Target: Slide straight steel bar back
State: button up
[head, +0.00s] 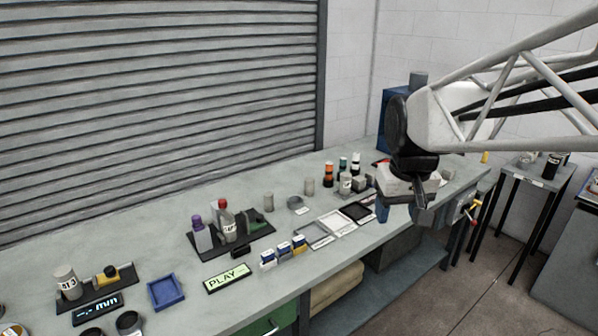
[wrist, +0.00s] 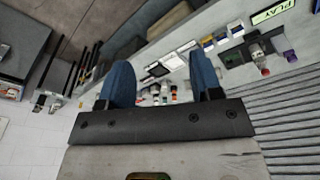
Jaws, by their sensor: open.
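My gripper (head: 402,208) hangs above the right part of the long grey bench in the head view. In the wrist view my gripper (wrist: 163,78) shows two blue fingers spread wide apart, with nothing between them but the view of the bench beyond. I cannot make out a straight steel bar in either view. It may be too small to tell, or hidden behind my gripper and arm.
The bench (head: 150,224) carries a dark tray (head: 262,241) with bottles, a blue tray (head: 166,291), a PLAY sign (head: 227,279) and small boxes (head: 283,252). Flat trays (head: 337,223) lie near its front edge. A shutter (head: 150,110) stands behind. A side table (head: 540,174) is at right.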

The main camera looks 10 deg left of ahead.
jog(key=w+a+n, duration=0.2)
jog(key=w+a, duration=0.7)
jog(key=w, duration=0.3)
jog(key=n+g, duration=0.2)
jog(key=n, duration=0.4)
send_over(222, 201)
jog(key=f, duration=1.5)
jog(key=shift+d+f, duration=0.25)
jog(key=shift+f, duration=0.05)
jog(key=shift+a, duration=0.2)
jog(key=shift+f, duration=0.15)
jog(key=shift+f, duration=3.8)
